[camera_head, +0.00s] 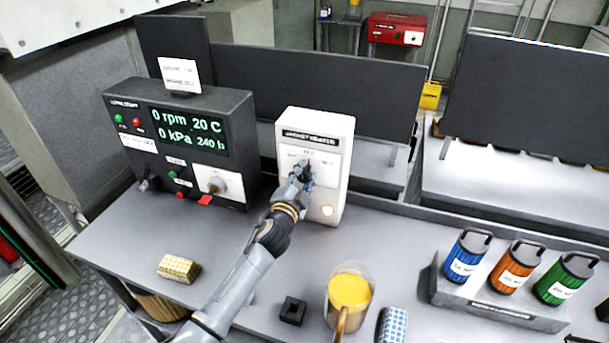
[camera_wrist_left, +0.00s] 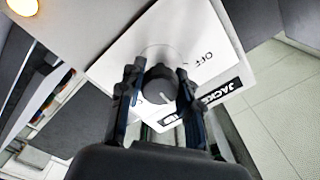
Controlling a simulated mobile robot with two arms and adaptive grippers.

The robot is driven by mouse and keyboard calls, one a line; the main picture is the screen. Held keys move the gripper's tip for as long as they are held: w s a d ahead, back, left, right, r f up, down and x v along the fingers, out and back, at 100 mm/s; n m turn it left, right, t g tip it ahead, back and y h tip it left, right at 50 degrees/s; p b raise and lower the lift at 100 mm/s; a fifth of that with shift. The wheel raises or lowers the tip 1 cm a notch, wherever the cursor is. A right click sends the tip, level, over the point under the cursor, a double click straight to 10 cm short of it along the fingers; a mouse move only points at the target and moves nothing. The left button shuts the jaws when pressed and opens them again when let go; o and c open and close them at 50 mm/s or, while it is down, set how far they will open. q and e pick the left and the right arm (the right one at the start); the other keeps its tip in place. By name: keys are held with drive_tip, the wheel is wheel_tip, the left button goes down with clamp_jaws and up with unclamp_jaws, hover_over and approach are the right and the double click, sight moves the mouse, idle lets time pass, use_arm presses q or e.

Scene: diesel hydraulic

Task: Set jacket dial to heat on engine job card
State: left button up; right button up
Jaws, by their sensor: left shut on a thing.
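The jacket heater box (camera_head: 333,135) is a white upright unit with a black label, standing at the back of the bench. Its dark round dial (camera_wrist_left: 159,84) sits on a white plate between my left fingers in the left wrist view; "OFF" is printed beside it. My left gripper (camera_head: 304,174) reaches the front of the box, and its fingers (camera_wrist_left: 157,88) are shut on the dial. A pale mark shows on the dial face. A lamp (camera_head: 327,211) glows low on the box. The job card (camera_head: 180,74) stands on the dark console; its text is too small to read. My right gripper is not in view.
The dark console (camera_head: 240,105) with a green readout stands left of the box. A rack (camera_head: 505,306) of coloured canisters is at right.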

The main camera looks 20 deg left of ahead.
use_arm(q)
drive_tip(key=o, duration=1.2)
drive_tip(key=s, duration=1.2)
drive_tip(key=shift+a, duration=0.2)
